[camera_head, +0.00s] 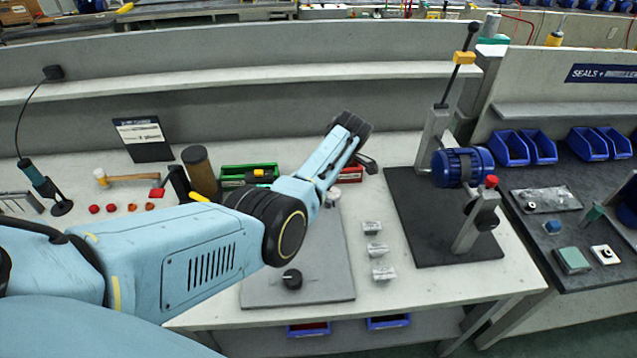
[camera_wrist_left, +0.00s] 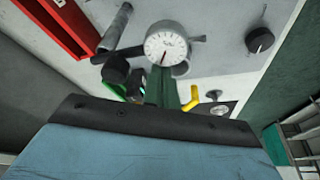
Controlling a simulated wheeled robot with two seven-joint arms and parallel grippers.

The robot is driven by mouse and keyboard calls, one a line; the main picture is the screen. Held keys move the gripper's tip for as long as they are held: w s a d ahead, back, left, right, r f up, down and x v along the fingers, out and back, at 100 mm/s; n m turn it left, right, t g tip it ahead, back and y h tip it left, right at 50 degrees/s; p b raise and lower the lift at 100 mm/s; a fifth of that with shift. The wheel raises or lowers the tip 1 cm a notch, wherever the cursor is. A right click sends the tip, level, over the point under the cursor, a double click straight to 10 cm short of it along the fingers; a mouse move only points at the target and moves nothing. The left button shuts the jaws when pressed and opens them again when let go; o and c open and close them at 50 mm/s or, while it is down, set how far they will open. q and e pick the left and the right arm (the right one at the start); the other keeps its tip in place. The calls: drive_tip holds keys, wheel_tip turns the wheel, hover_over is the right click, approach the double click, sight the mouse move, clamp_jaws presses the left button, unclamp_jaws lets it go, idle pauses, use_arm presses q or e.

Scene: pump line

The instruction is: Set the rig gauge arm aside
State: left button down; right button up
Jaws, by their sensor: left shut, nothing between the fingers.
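The gauge, with a round white dial, shows in the left wrist view (camera_wrist_left: 167,48). A dark bar (camera_wrist_left: 122,54) lies beside it at the left, with a dark round knob near it. In the head view a pale round piece (camera_head: 333,196), likely the gauge, shows beside my arm by the grey plate (camera_head: 322,262). My right gripper is not in view.
A red bin (camera_head: 350,174) and a green bin (camera_head: 238,171) stand behind the plate. A black knob (camera_head: 292,280) sits on the plate. Several small labelled blocks (camera_head: 375,250) lie to its right. The blue pump (camera_head: 462,166) and its lever stand on a dark mat (camera_head: 405,208).

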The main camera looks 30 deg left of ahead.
use_arm(q)
drive_tip(key=shift+d, duration=0.1)
idle(0.4)
wheel_tip(320, 180, up, 9)
drive_tip(key=p, duration=0.1)
drive_tip(key=shift+a+r+p, duration=0.2)
drive_tip(key=shift+a+p, duration=0.1)
drive_tip(key=shift+p, duration=0.05)
idle(0.4)
idle(0.3)
